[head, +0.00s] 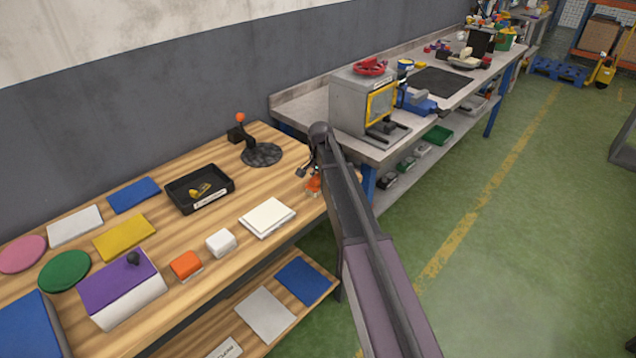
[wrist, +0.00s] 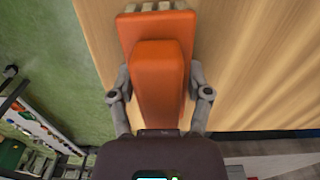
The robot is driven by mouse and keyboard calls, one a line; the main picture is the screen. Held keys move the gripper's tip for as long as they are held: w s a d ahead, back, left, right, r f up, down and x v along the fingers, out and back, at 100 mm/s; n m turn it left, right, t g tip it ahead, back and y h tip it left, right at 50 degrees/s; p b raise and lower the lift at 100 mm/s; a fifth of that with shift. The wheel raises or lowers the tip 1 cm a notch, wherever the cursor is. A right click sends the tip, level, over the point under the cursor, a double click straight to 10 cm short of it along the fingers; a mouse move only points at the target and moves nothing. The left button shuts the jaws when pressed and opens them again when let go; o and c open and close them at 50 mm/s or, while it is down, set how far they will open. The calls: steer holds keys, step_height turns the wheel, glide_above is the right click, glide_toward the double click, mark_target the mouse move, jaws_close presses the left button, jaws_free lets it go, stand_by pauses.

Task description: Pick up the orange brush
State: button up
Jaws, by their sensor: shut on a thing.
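The orange brush (wrist: 160,75) fills the upper middle of the wrist view, with an orange handle block on a wider orange base and pale bristles at its far end. My gripper (wrist: 160,84) is shut on the brush, one finger on each side. In the head view only a small orange part of the brush (head: 313,184) shows beside my gripper (head: 308,172), near the right end of the wooden table (head: 225,266). My arm hides the rest of it. I cannot tell whether the brush touches the table top.
A white stack of tiles (head: 267,216), a white block (head: 220,242) and an orange-topped block (head: 186,264) lie along the table's front. A black tray (head: 181,197) and a joystick on a dark round base (head: 261,155) stand behind. A grey workbench (head: 300,100) adjoins at the right.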

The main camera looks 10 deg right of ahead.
steer(key=shift+r, duration=0.15)
step_height(320, 180, up, 4)
steer(key=p, duration=0.4)
steer(key=shift+f, duration=0.25)
steer(key=s+d+r+p, duration=0.1)
steer(key=s+d, duration=0.2)
steer(key=s, duration=1.2)
steer(key=shift+s, duration=0.35)
steer(key=o, duration=0.3)
steer(key=shift+r, duration=0.1)
steer(key=shift+c, duration=0.7)
